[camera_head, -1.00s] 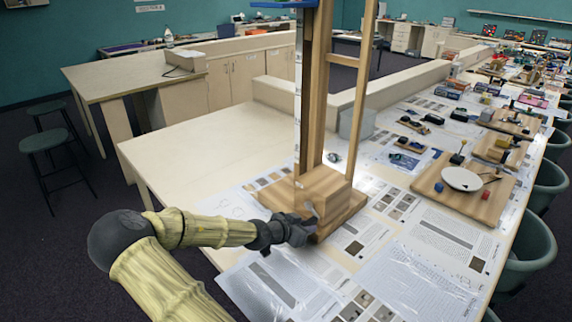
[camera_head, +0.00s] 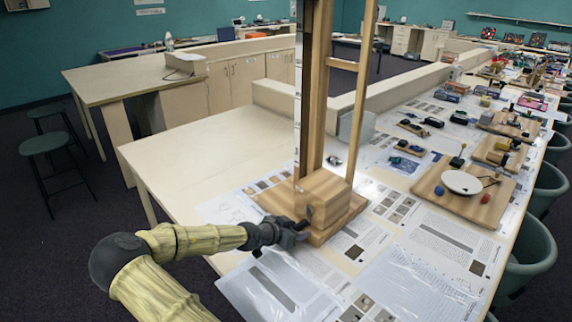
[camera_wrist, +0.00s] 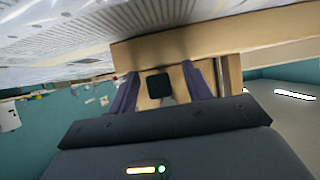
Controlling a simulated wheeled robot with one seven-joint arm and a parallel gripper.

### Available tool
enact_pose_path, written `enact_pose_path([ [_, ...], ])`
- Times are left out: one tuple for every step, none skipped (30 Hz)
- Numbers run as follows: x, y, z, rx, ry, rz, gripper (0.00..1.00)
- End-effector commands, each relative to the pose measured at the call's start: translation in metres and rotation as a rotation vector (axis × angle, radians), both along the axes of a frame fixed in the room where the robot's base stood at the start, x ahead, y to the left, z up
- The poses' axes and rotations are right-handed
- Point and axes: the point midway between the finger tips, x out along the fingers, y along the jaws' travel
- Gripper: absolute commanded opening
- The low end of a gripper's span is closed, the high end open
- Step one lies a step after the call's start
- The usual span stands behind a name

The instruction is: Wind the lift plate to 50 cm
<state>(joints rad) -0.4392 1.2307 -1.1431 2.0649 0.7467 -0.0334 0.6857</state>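The lift is a tall wooden tower (camera_head: 318,95) on a wooden base block (camera_head: 325,193), with a pale scale strip (camera_head: 298,100) up its left post. The lift plate is above the head view's top edge, so its height cannot be read. A grey crank (camera_head: 309,213) sits on the block's front face. My gripper (camera_head: 303,231) is at the crank, low in front of the block. In the wrist view, a black square knob end (camera_wrist: 159,87) lies between the two fingers of my gripper (camera_wrist: 160,75), with pale gaps showing on both sides. The fingers look open around it.
Printed sheets (camera_head: 430,240) cover the table around the base. A wooden board (camera_head: 465,205) with a white disc (camera_head: 461,182) is to the right, with several small projects behind it. Bare table (camera_head: 200,150) lies to the left. Chairs line the right edge.

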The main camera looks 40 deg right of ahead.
Motion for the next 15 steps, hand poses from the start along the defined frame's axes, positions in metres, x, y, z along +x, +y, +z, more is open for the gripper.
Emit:
enact_pose_path([
  [0.0000,0.0000,0.0001,0.000,0.000,0.000,0.55],
  [0.0000,0.0000,0.0002,0.000,0.000,0.000,0.55],
  [0.0000,-0.0001,0.0003,0.000,0.000,0.000,0.55],
  [0.0000,-0.0001,0.0003,0.000,0.000,0.000,0.55],
  [0.0000,-0.0001,0.0003,0.000,0.000,0.000,0.55],
  [0.0000,-0.0001,0.0004,0.000,0.000,0.000,0.55],
  [0.0000,-0.0001,0.0004,0.000,0.000,0.000,0.55],
  [0.0000,0.0000,0.0006,0.000,0.000,0.000,0.55],
  [0.0001,0.0005,0.0011,-0.001,0.000,0.000,0.55],
  [0.0000,0.0012,0.0017,-0.001,-0.001,0.001,0.55],
  [0.0001,0.0023,0.0026,-0.001,-0.001,0.001,0.55],
  [0.0002,0.0042,0.0040,0.000,0.000,0.001,0.55],
  [0.0002,0.0058,0.0051,0.000,0.000,0.001,0.55],
  [0.0000,0.0075,0.0063,0.000,0.000,0.001,0.55],
  [-0.0003,0.0097,0.0077,0.000,0.000,0.001,0.55],
])
